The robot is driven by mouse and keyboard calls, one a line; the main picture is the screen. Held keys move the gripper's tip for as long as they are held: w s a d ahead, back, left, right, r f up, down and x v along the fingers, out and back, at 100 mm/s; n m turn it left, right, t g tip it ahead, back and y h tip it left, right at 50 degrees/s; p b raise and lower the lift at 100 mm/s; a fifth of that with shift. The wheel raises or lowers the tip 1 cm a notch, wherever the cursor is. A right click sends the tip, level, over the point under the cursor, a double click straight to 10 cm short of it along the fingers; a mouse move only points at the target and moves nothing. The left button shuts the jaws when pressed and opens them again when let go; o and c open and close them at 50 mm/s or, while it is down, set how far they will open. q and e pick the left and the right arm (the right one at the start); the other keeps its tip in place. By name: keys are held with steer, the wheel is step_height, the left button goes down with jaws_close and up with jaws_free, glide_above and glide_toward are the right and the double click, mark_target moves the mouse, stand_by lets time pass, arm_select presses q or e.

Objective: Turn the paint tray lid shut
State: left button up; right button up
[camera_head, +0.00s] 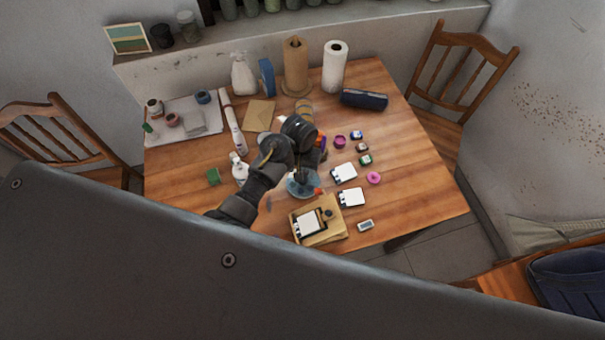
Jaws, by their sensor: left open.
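I cannot tell for sure which thing is the paint tray with its lid. A round blue-grey dish (297,190) lies near the middle of the wooden table, partly hidden under my left gripper. My left gripper (304,176) is open and points down over this dish; whether it touches it is unclear. My dark left arm comes in from the lower left and hides part of the table. Small white squares with dark marks, one by the dish (344,173) and one nearer the front (351,197), lie to its right. My right gripper is out of view.
A tan board (329,234) bearing a white square lies at the front edge. A white spray bottle (243,75), a paper roll (335,67) and a dark blue case (364,99) stand behind. The table's right side (422,188) is clear. Chairs flank the table.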

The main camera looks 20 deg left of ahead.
arm_select(q)
step_height(320, 180, down, 4)
steer(key=shift+d+f, duration=0.1)
steer(key=shift+d, duration=0.05)
steer(key=shift+f+p, duration=0.3)
steer(key=shift+f, duration=0.3)
steer(key=c, duration=1)
steer(key=shift+o, duration=0.2)
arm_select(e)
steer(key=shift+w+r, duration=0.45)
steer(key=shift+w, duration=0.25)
